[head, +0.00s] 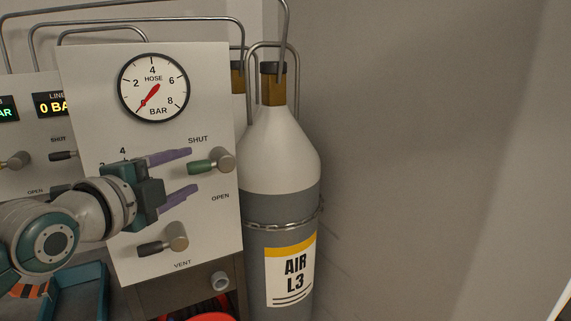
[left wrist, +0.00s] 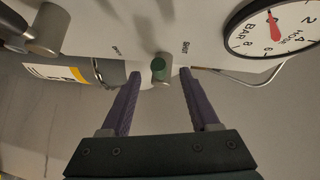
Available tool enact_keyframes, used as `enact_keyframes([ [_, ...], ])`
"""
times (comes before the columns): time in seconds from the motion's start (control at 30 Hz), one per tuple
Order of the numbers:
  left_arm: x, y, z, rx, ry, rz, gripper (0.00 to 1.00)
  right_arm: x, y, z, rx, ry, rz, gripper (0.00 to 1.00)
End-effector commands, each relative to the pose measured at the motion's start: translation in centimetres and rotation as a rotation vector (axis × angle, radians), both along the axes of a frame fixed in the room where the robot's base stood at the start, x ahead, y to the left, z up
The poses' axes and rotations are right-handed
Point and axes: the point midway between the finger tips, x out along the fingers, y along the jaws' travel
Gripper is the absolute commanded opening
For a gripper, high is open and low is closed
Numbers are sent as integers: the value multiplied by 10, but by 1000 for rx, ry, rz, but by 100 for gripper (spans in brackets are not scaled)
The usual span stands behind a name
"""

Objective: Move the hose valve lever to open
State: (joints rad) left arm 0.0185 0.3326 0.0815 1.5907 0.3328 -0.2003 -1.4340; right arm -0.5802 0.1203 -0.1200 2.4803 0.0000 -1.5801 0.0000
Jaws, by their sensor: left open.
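My left gripper (head: 193,170) is open, with one purple finger above the lever's line and one below. The hose gauge (head: 153,88) needle points near zero. My right gripper is not in view.
A dark-handled vent lever (head: 165,240) sits below my left gripper. Other levers (head: 62,155) are on the panel further left. A chained grey AIR L3 cylinder (head: 283,220) stands right of the panel. A teal tray (head: 80,295) lies at lower left. Bare wall fills the right.

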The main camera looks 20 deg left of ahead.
Motion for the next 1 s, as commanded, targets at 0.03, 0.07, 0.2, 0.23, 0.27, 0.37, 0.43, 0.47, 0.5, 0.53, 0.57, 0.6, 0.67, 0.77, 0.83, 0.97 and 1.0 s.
enact_keyframes([
  [0.03, 9, 1, -1, -1, -1, 0, 62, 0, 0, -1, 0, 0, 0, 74],
  [0.07, 14, 1, -2, 0, 0, 0, 62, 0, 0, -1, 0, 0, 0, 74],
  [0.2, 31, 2, -6, 0, 1, 0, 62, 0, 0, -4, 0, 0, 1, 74],
  [0.23, 34, 2, -6, -1, 0, 0, 62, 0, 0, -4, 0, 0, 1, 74],
  [0.27, 36, 2, -6, -1, 1, 0, 62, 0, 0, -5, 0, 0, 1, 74],
  [0.37, 42, 3, -7, 1, 2, 0, 62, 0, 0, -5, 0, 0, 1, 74],
  [0.43, 44, 3, -7, 1, 1, 0, 62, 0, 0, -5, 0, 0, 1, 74],
  [0.47, 44, 3, -7, 1, 1, 0, 62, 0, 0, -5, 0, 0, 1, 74],
  [0.5, 45, 3, -7, 1, 1, 0, 62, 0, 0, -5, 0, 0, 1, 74],
  [0.53, 45, 3, -7, 0, 1, 0, 62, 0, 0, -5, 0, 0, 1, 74],
  [0.57, 45, 3, -7, 0, 1, 0, 62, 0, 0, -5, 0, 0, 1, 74],
  [0.6, 44, 3, -7, 0, 1, 0, 62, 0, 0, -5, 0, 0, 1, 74],
  [0.67, 44, 3, -7, 0, 1, 0, 62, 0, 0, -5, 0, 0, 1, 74],
  [0.77, 44, 3, -7, 0, 2, -1, 54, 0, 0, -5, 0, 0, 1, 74],
  [0.83, 44, 3, -7, 0, 2, -1, 46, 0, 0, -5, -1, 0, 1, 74],
  [0.97, 44, 3, -7, 0, 2, -1, 32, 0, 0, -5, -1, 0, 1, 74],
  [1.0, 44, 3, -7, 0, 2, -1, 27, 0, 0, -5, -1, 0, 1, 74],
])
